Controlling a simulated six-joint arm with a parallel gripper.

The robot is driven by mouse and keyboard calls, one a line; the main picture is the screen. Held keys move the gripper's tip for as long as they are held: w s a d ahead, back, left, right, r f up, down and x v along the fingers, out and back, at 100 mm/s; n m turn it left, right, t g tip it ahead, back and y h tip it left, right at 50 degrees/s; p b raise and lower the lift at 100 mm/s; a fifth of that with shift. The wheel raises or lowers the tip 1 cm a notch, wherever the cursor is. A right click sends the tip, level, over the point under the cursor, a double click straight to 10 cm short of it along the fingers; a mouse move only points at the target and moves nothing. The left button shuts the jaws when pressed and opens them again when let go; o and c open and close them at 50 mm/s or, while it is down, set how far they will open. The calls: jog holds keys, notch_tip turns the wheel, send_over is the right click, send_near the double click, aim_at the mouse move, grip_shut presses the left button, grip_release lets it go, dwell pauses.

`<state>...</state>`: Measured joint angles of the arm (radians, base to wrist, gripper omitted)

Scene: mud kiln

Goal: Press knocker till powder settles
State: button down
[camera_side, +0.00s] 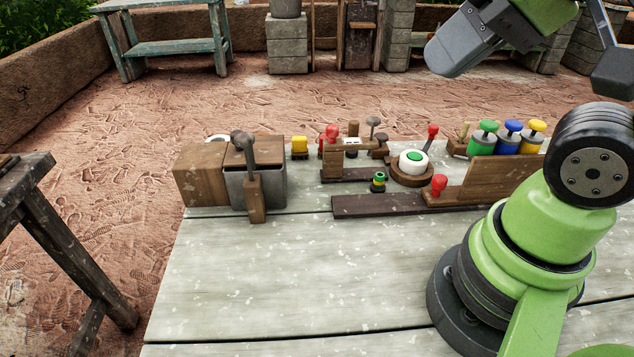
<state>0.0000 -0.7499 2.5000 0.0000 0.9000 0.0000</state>
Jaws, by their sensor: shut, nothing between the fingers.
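I cannot tell for certain which part is the knocker. A wooden and grey metal box (258,188) stands at the left end of the bench, with a dark grey round-headed knob (243,140) on top and a wooden upright piece (256,200) at its front. No powder can be made out. Further right is a round wooden base (410,174) bearing a white drum with a green button (414,157). Red-headed knobs (332,132) stand nearby. My arm shows at the right, raised and clear of these things; my gripper's fingers are not visible.
Green, blue and yellow topped containers (511,136) stand behind a wooden board (495,180). A small banded green and yellow piece (378,182) and a yellow block (299,146) are on the bench. The front of the pale bench (290,275) is clear. A dark wooden stand (65,230) is at left.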

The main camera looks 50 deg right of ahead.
dwell(0.8)
jog(key=w+d+m+g, duration=0.1)
jog(key=w+d+m, duration=0.3)
jog(key=w, duration=0.5)
jog(key=m+t+y, duration=0.2)
jog(key=m, duration=1.2)
send_over(382, 137)
notch_tip(382, 137, down, 15)
jog(key=shift+d+f, duration=0.15)
jog(key=shift+f, duration=4.4)
jog(key=shift+f, duration=0.1)
